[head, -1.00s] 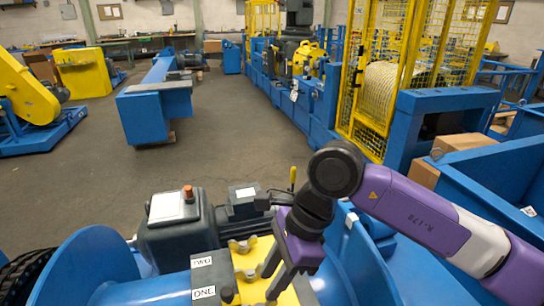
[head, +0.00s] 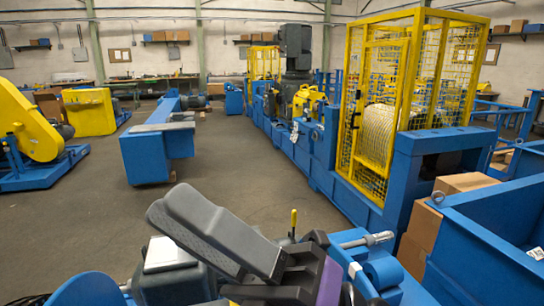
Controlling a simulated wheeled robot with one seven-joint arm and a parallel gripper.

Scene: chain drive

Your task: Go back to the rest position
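My gripper (head: 170,210) is large in the lower middle of the head view, raised close to the camera. Its two dark grey fingers point to the upper left and lie side by side or overlap, so the gap between them cannot be judged. No object shows in them. Behind and below is the blue drive machine, with a dark motor housing bearing a white label plate (head: 168,253) and a yellow-tipped lever (head: 293,218). My gripper hides much of this machine, and its yellow clamp part is mostly out of sight.
A blue bin (head: 490,240) and cardboard boxes (head: 420,240) stand at the right. A yellow mesh cage (head: 375,110) stands on the blue machine line behind. A blue beam (head: 158,155) and a yellow machine (head: 28,125) stand at the left. The grey floor (head: 250,180) between is clear.

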